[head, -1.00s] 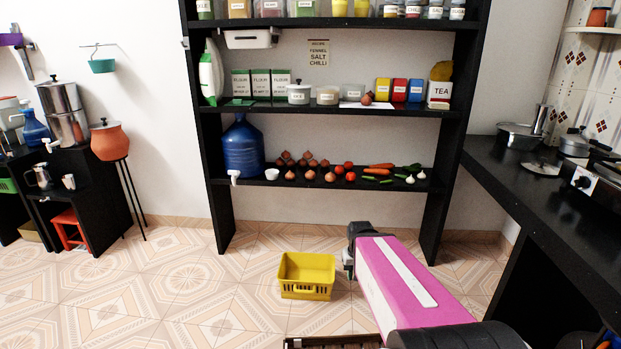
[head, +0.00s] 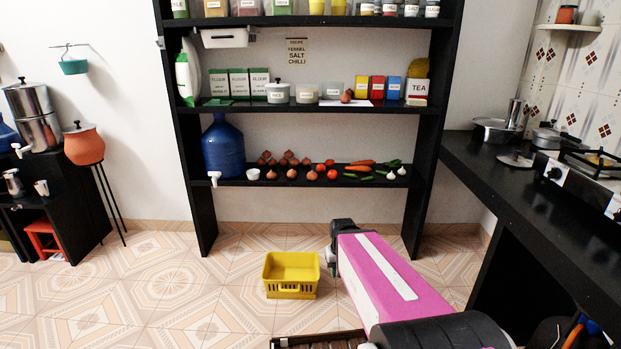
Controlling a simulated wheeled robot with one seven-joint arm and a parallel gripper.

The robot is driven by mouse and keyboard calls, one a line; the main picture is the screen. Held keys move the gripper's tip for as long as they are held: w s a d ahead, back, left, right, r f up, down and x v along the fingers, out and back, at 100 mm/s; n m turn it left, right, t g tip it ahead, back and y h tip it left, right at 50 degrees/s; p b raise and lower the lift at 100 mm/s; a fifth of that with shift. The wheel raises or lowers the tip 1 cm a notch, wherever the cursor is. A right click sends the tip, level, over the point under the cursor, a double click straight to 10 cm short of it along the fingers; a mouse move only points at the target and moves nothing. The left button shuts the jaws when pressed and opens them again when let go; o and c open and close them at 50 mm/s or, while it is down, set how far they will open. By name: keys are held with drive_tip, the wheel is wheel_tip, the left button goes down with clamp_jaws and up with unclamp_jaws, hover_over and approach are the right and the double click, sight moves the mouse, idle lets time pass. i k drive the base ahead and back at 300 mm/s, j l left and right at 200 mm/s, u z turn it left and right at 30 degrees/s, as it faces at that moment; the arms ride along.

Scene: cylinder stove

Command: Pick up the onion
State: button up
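Several brown onions lie on the lower shelf in the head view, some in a back row and some in front; one onion (head: 292,174) is in the front row. Another single onion (head: 347,96) sits on the shelf above, on a white sheet left of the colored boxes. My gripper (head: 332,268) is low in front of the shelf, beside the yellow basket and well below and apart from the onions. Its fingers are small and partly hidden by my arm, so I cannot tell whether they are open.
A yellow basket (head: 291,275) stands on the floor left of my gripper. The black shelf (head: 313,104) also holds a blue water jug (head: 223,147), tomatoes (head: 320,168), carrots and garlic. A black counter (head: 520,190) with a stove stands at right.

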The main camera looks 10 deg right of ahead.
sight(292, 173)
drive_tip(key=i+j, duration=0.2)
drive_tip(key=j, duration=0.25)
drive_tip(key=i+j+u, duration=0.1)
drive_tip(key=j, duration=0.3)
drive_tip(key=i+j+u, duration=0.1)
drive_tip(key=i+j, duration=0.5)
drive_tip(key=j, duration=0.2)
drive_tip(key=i+j+u, duration=0.15)
drive_tip(key=i+j, duration=0.65)
drive_tip(key=j, duration=0.1)
